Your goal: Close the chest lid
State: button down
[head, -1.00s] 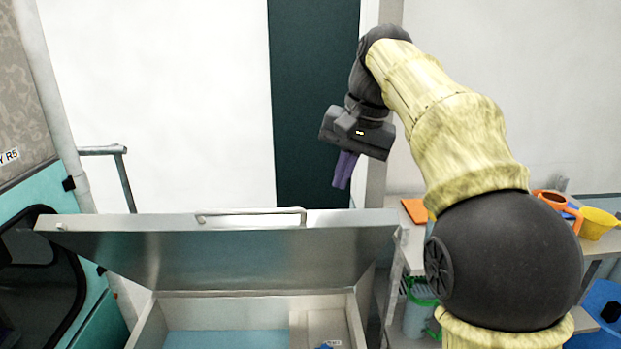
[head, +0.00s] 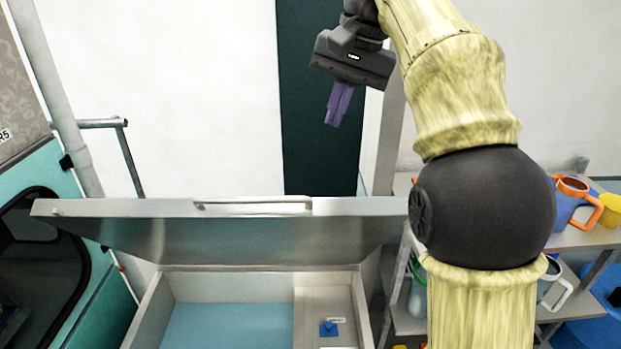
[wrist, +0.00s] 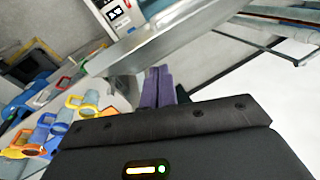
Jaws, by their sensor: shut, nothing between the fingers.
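The chest lid (head: 225,228) is a grey metal panel standing open, tilted up above the chest, with a bar handle (head: 253,204) along its top edge. The chest (head: 148,312) below is open; a light blue floor and a side compartment with a small blue item (head: 328,329) show inside. My gripper (head: 338,104) is shut and empty, its purple fingers pointing down, above and apart from the lid's top edge, right of the handle in the head view. In the wrist view the fingers (wrist: 160,88) show with a grey metal panel edge, likely the lid (wrist: 165,38), beyond them.
A shelf (head: 585,238) on the right holds an orange-handled blue mug (head: 567,205) and a yellow container (head: 610,210). A teal vehicle-like body (head: 70,250) with a dark window stands at the left, with a grey rail (head: 128,160) near it. White wall lies behind.

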jog(key=b, duration=0.1)
send_over(314, 212)
jog(key=w+d, duration=0.1)
jog(key=w, duration=0.2)
jog(key=f, duration=0.9)
jog(key=shift+s+d+f, duration=0.1)
jog(key=shift+s+f, duration=0.1)
jog(key=shift+s, duration=0.05)
jog(key=shift+s+a+f, duration=0.2)
jog(key=shift+s+f, duration=0.15)
jog(key=shift+f, duration=0.1)
jog(key=shift+s+a+f, duration=0.15)
jog(key=shift+s+f, duration=0.2)
jog(key=shift+f, duration=0.1)
jog(key=shift+s+a+f, duration=0.2)
jog(key=shift+s+f, duration=0.2)
jog(key=shift+s, duration=0.15)
jog(key=shift+f, duration=0.25)
jog(key=shift+f, duration=0.1)
